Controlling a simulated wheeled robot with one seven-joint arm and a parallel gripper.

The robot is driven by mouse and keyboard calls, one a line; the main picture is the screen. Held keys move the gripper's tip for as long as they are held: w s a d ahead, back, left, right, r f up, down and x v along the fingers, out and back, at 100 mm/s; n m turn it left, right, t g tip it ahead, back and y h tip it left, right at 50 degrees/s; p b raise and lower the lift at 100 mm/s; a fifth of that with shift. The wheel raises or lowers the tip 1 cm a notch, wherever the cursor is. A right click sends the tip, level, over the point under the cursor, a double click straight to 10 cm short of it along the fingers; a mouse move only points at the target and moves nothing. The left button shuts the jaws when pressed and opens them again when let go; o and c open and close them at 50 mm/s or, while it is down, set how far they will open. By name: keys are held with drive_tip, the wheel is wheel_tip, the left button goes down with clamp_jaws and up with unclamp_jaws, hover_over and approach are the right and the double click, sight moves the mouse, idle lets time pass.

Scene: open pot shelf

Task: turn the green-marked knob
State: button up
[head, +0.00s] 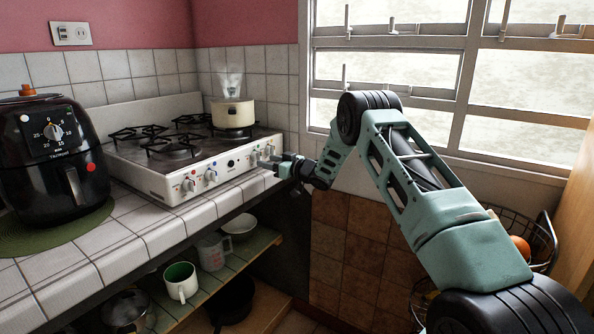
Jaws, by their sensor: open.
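The white stove (150,178) stands on the tiled counter, with a row of knobs along its front panel. Two knobs, the left one (189,184) and one beside it (211,175), show clearly with small coloured marks. Two more, a third knob (255,159) and a far right knob (269,151), sit near the panel's right end. The marks are too small for me to tell which knob is green-marked. My gripper (276,163) is open at the right end of the panel, close to the far right knob. I cannot tell whether it touches the knob.
A cream pot (233,113) stands on the back right of the stove. A black air fryer (50,150) is at the left on a green mat (62,230). Below, a shelf (235,262) holds a green-lined mug (181,281) and other dishes. A wire basket (535,240) is at right.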

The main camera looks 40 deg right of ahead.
drive_tip(key=b+v, duration=0.1)
drive_tip(key=v, duration=1.2)
drive_tip(key=shift+s, duration=0.3)
drive_tip(key=w+a+r+g+h+p, duration=0.1)
drive_tip(key=a+r+g, duration=0.15)
drive_tip(key=a, duration=0.75)
drive_tip(key=a+r+g+h+p, duration=0.1)
drive_tip(key=a+r+h, duration=0.15)
drive_tip(key=a, duration=0.65)
drive_tip(key=s+a+r+g+p, duration=0.1)
drive_tip(key=s+a+g, duration=0.2)
drive_tip(key=s+a, duration=0.5)
drive_tip(key=s+a+n+g+p, duration=0.15)
drive_tip(key=s+a+g, duration=0.35)
drive_tip(key=s+a, duration=0.75)
drive_tip(key=s+a+n+g+h+p, duration=0.1)
drive_tip(key=s+g, duration=0.4)
drive_tip(key=s, duration=2)
drive_tip(key=shift+r+n+h, duration=0.45)
drive_tip(key=shift+n+h, duration=0.1)
drive_tip(key=shift+n, duration=0.1)
